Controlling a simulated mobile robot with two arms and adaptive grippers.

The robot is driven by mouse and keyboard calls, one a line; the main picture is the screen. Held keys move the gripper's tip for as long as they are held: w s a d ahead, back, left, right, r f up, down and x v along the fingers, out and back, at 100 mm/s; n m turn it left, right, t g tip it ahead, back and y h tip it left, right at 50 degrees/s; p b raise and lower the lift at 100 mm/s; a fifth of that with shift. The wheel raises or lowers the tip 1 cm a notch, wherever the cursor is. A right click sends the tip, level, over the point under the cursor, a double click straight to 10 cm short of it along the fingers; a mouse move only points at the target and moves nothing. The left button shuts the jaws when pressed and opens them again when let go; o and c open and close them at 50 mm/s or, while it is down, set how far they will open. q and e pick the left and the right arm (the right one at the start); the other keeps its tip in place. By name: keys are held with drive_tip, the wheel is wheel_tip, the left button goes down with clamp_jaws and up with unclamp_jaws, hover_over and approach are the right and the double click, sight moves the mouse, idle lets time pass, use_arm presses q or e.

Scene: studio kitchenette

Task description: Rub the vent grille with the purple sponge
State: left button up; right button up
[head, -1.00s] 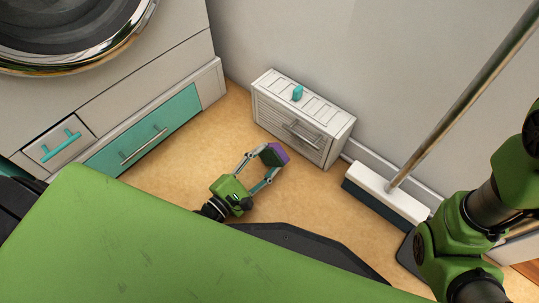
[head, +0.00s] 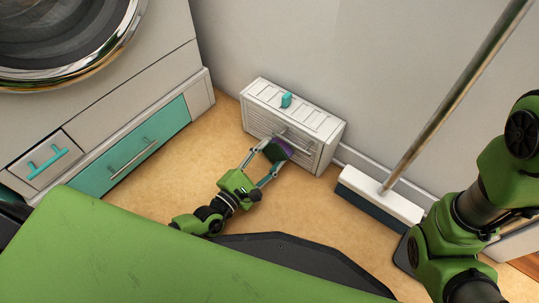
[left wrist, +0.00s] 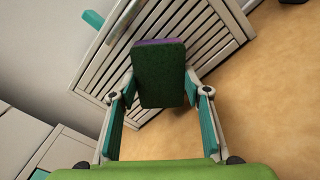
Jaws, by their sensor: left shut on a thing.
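The purple sponge (head: 283,147) has a dark green pad side, which faces the camera in the left wrist view (left wrist: 160,78). My left gripper (head: 275,154) is shut on it, with one finger at each side. The vent grille (head: 268,127) is the slatted front of a low white unit against the wall; it fills the upper middle of the left wrist view (left wrist: 208,38). The sponge is right in front of the grille with its purple side toward the slats. I cannot tell whether they touch. My right gripper is not in view; only its arm shows at right.
A metal bar handle (head: 295,139) sticks out from the grille's front, close to the sponge. A small teal object (head: 287,99) is on top of the unit. A white broom (head: 380,194) stands to the right. Teal-fronted drawers (head: 133,150) are at left. Bare floor lies between.

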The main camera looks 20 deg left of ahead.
sight(282, 159)
use_arm(q)
drive_tip(key=shift+x, duration=0.95)
idle(0.3)
drive_tip(key=shift+d, duration=0.1)
